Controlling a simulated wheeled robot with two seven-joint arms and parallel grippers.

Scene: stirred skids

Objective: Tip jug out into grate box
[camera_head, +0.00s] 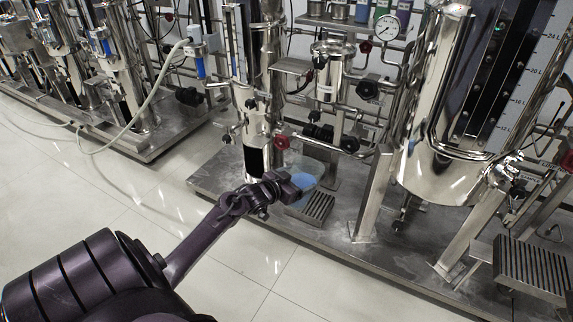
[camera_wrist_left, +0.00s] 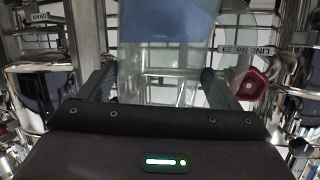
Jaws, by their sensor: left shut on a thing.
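A clear jug with blue liquid (camera_head: 304,180) is held in my left gripper (camera_head: 288,187). In the left wrist view the jug (camera_wrist_left: 165,58) stands between the two fingers (camera_wrist_left: 158,90), with blue in its upper part and clear wall below. Its exact tilt I cannot tell. A grate box with dark slats (camera_head: 318,207) sits on the skid floor just below and right of the jug in the head view. The jug overlaps the box's upper edge in the picture; the height between them is unclear. My right gripper is not in view.
A larger slatted box (camera_head: 530,267) stands at the far right. A steel tank on legs (camera_head: 430,175) is right of the jug, and a steel column (camera_head: 257,105) with pipes and red-handled valves (camera_head: 282,142) is close behind. The tiled floor (camera_head: 235,265) in front is clear.

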